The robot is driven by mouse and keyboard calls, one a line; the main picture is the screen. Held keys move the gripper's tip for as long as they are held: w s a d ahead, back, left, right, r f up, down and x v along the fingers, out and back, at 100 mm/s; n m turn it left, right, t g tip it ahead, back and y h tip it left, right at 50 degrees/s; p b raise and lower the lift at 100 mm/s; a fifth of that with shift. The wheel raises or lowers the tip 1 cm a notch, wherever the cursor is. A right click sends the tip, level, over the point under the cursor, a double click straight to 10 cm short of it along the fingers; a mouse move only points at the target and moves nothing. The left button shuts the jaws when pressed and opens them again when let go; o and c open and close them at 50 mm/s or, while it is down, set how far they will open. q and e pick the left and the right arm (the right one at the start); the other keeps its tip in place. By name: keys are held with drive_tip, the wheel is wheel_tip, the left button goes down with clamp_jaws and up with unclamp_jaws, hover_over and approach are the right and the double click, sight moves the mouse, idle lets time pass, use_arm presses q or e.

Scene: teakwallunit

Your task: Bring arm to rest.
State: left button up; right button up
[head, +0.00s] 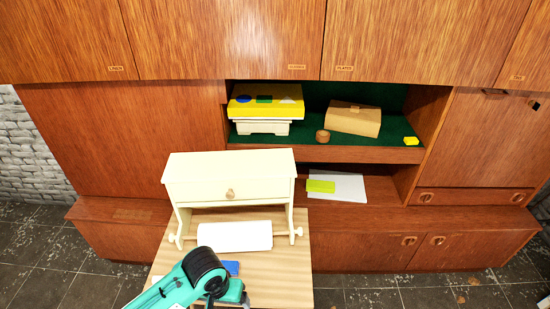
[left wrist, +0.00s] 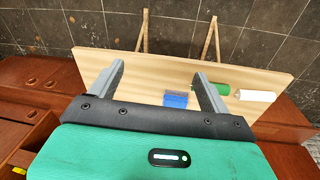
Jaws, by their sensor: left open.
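My left arm comes in at the bottom of the head view, over the front of a light wooden table (head: 325,225). Its gripper (head: 240,298) is low at the picture's edge and partly hidden by the wrist. In the left wrist view the two fingers of the gripper (left wrist: 158,82) are spread, with nothing held between them. The wooden tabletop (left wrist: 140,70) lies beyond the fingers. My right arm and gripper are not seen.
A blue block (left wrist: 175,100), a green object (left wrist: 210,88) and a white cylinder (left wrist: 255,95) lie on the tabletop near the fingers. A cream drawer unit (head: 230,180) with a white roll (head: 235,236) stands behind my arm. The teak wall unit (head: 100,130) rises beyond.

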use_arm(q)
drive_tip(key=s+a+r+t, duration=0.3)
drive_tip(key=s+a, duration=0.8)
drive_tip(key=s, duration=0.3)
wheel_tip(320, 180, down, 29)
drive_tip(key=g+y, duration=0.1)
drive_tip(key=s+a+f+g, duration=0.1)
drive_tip(key=s+a+f, duration=0.2)
drive_tip(key=s+f, duration=1.6)
wheel_tip(320, 180, down, 3)
drive_tip(key=shift+s+r+m+g, duration=0.15)
drive_tip(key=shift+s+m+g, duration=0.15)
drive_tip(key=shift+s+m, duration=0.1)
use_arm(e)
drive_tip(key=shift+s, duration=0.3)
use_arm(q)
drive_tip(key=shift+w, duration=0.1)
drive_tip(key=shift+c, duration=0.2)
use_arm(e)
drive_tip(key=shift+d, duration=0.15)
